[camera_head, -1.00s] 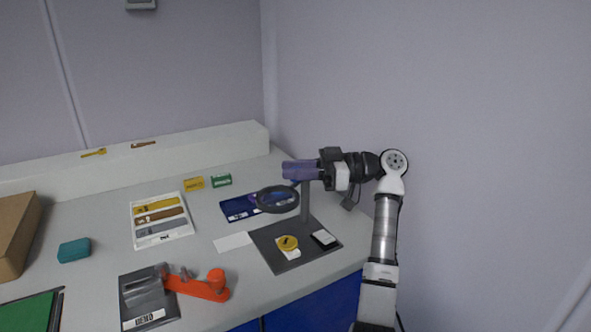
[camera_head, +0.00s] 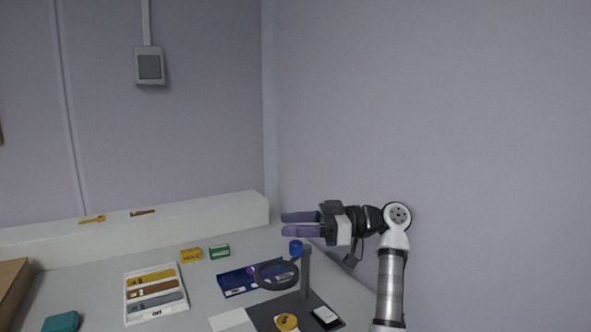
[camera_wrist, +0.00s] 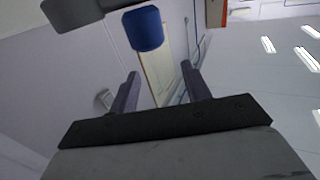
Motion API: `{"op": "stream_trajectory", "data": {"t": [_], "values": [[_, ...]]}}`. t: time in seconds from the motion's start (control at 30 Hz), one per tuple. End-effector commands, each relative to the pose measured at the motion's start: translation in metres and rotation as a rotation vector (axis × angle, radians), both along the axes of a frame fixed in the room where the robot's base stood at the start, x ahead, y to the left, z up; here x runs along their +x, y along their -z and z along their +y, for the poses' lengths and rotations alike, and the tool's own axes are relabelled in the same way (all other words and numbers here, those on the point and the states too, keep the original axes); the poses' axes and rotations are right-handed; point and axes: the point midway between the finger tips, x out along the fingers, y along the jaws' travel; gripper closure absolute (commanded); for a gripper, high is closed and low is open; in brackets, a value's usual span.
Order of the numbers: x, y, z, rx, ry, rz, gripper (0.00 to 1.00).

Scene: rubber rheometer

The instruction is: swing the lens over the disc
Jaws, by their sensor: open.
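The lens (camera_head: 276,274) is a dark round ring with clear glass, held out to the left of an upright grey post (camera_head: 305,272). The post stands on a dark base plate (camera_head: 263,316). The yellow disc (camera_head: 287,321) lies on the plate at the picture's lower edge, nearer than the lens; in the picture the ring does not cover it. My gripper (camera_head: 285,224) is open and empty, pointing left, above the lens and the post top. Its two purple fingers also show in the wrist view (camera_wrist: 158,80), with nothing between their tips.
A blue mat (camera_head: 238,282) lies left of the lens. A white tray (camera_head: 183,312), yellow box (camera_head: 191,254) and green box (camera_head: 219,251) sit further left. A black-and-white item (camera_head: 326,317) lies on the plate. A wall rises behind my arm.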

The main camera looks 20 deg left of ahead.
Motion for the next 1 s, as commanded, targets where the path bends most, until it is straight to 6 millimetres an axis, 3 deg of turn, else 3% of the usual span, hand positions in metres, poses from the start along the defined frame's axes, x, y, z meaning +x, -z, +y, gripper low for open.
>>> {"op": "stream_trajectory", "data": {"t": [0.2, 0.5, 0.7, 1.0], "values": [[-0.001, -0.057, 0.001, 0.001, -0.002, -0.004, 0.52], [-0.001, -0.124, 0.000, 0.001, -0.002, -0.002, 0.52], [0.000, -0.148, 0.001, 0.000, -0.001, 0.000, 0.52], [0.000, -0.154, 0.000, -0.001, -0.001, 0.001, 0.52]]}}
